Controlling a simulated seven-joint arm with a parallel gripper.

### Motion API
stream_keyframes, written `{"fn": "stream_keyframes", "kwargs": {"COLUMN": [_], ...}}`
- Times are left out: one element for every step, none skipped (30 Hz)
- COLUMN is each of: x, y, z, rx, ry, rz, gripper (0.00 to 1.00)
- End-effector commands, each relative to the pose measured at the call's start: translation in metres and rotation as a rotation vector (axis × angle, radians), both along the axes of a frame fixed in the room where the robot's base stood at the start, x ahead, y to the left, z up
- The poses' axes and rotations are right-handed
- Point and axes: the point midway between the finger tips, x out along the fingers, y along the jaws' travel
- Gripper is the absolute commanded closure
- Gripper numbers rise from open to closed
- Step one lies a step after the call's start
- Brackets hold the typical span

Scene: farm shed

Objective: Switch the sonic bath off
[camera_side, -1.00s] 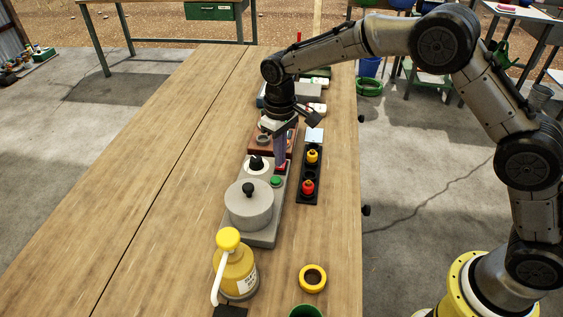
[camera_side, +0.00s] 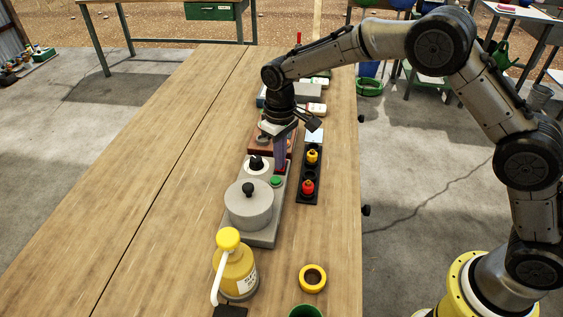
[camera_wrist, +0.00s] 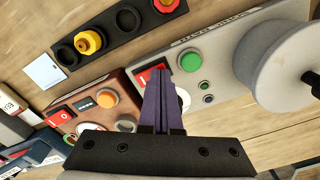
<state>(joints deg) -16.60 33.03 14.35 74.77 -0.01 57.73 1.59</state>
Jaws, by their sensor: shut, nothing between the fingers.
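The sonic bath, taken to be the long grey device (camera_side: 264,239), stands along the bench. It has a round grey lid (camera_side: 249,206) with a black knob, a white dial (camera_side: 256,164), a green button (camera_side: 277,181) and a red rocker switch (camera_side: 281,171). My gripper (camera_side: 280,168) points down with its purple fingers shut and empty, at or just above the red switch. In the wrist view the gripper tips (camera_wrist: 173,76) overlap the near side of the red switch (camera_wrist: 189,58). The green button (camera_wrist: 205,85) is clear beside them. Contact and the switch's position cannot be told.
A brown device (camera_wrist: 125,76) with its own red switch (camera_wrist: 150,74) and orange button (camera_wrist: 105,87) stands close by. A black tray (camera_side: 309,176) holds yellow and red pieces. A yellow pump bottle (camera_side: 236,272) and yellow ring (camera_side: 312,278) stand nearer. The bench's left side is clear.

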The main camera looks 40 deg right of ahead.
Motion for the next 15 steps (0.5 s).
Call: {"fn": "stream_keyframes", "kwargs": {"x": [0.000,0.000,0.000,0.000,0.000,0.000,0.000,0.000,0.000,0.000,0.000,0.000,0.000,0.000,0.000], "y": [0.000,0.000,0.000,0.000,0.000,0.000,0.000,0.000,0.000,0.000,0.000,0.000,0.000,0.000,0.000], "z": [-0.003,-0.003,-0.002,0.000,0.002,0.005,0.008,0.010,0.013,0.015,0.018,0.021,0.023,0.025,0.028], "rx": [-0.001,-0.001,-0.001,-0.001,-0.001,-0.001,0.000,0.000,0.000,0.000,0.000,0.000,0.000,0.000,0.000], "ry": [0.003,0.003,0.003,0.003,0.003,0.002,0.001,0.001,0.001,0.001,0.001,0.001,0.000,0.000,0.001], "rz": [0.000,0.000,0.000,0.000,0.000,0.000,0.000,0.000,0.000,0.000,0.000,0.000,0.000,0.000,0.000], "gripper": [1.00,1.00,1.00,1.00,1.00,1.00,1.00,1.00,1.00,1.00,1.00,1.00,1.00,1.00,1.00]}}
